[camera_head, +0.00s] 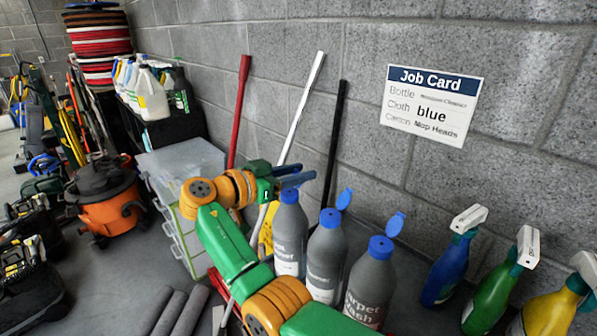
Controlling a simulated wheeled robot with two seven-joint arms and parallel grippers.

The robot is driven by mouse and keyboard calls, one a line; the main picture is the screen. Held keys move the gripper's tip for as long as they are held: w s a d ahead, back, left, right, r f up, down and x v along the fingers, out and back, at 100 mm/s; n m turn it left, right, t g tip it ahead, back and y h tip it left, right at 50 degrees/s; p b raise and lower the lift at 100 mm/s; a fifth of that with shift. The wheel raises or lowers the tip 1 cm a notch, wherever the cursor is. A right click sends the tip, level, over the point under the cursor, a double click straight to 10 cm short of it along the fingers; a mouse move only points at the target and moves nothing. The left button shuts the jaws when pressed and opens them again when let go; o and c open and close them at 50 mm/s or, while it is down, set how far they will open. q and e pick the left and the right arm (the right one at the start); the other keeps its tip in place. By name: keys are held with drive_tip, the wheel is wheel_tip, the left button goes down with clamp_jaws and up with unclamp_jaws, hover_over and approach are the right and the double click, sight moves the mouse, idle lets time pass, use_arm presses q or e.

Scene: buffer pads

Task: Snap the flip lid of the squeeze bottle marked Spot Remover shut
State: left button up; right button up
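Three grey squeeze bottles with blue caps stand in a row: a left bottle (290,238), a middle bottle (325,258) and a right bottle (370,285). The right one reads Carpet Wash. The other two labels are partly hidden or too small to read surely, so I cannot tell which is Spot Remover. The middle bottle's flip lid (344,198) and the right bottle's flip lid (396,224) stand open. My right gripper (297,176) is at the left bottle's top, just above its blue cap (289,195). Its finger gap and that bottle's lid are unclear. My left gripper is out of view.
Blue (447,270), green (493,295) and yellow (550,312) spray bottles stand to the right. Clear plastic drawers (180,160) and an orange vacuum (106,203) stand left.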

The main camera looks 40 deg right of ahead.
drive_tip(key=shift+o, duration=0.6)
drive_tip(key=shift+w, duration=0.2)
drive_tip(key=a+r+b, duration=0.1)
drive_tip(key=a+b, duration=0.1)
drive_tip(key=a, duration=0.5)
drive_tip(key=shift+s+b, duration=0.25)
drive_tip(key=shift+b, duration=0.1)
